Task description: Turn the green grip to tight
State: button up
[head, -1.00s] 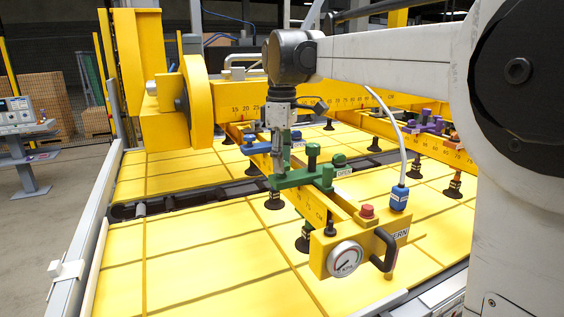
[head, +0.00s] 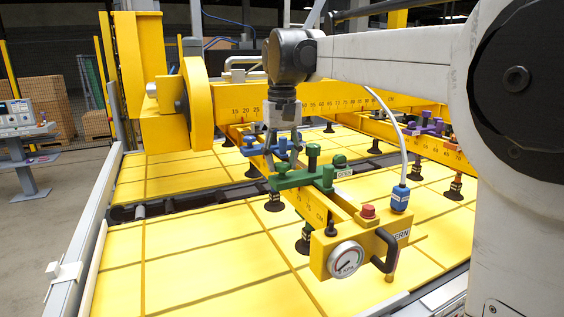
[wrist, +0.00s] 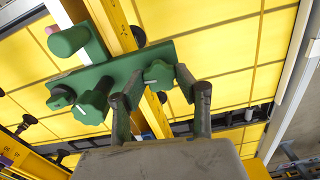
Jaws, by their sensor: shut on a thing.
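A green plate (head: 295,179) with several green knobs is fixed across the yellow beam (head: 340,222). The lobed green grip (wrist: 158,75) at its end shows between my gripper's fingertips in the wrist view. My gripper (head: 282,168) points down over the left end of the plate and is shut on this grip. In the head view the fingers largely hide the grip. A second lobed green knob (wrist: 92,106) and a green post (wrist: 68,41) stand farther along the plate, outside the fingers. No marking for tight is readable.
A pressure gauge (head: 346,259), a red button (head: 368,211) and a black handle (head: 385,250) sit at the beam's near end. A blue fitting (head: 400,198) with a white hose stands at right. A blue clamp (head: 255,148) lies behind my gripper. Yellow panels (head: 190,258) lie below.

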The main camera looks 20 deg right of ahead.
aim_at(282, 164)
jog(key=m, duration=0.4)
jog(key=shift+m, duration=0.3)
jog(key=m, duration=0.3)
jog(key=shift+m, duration=0.4)
jog(key=m, duration=0.4)
jog(key=shift+m+b, duration=0.3)
jog(key=shift+m, duration=1.7)
jog(key=o, duration=1.1)
jog(key=shift+o, duration=0.2)
jog(key=shift+r, duration=0.1)
notch_tip(282, 164, up, 12)
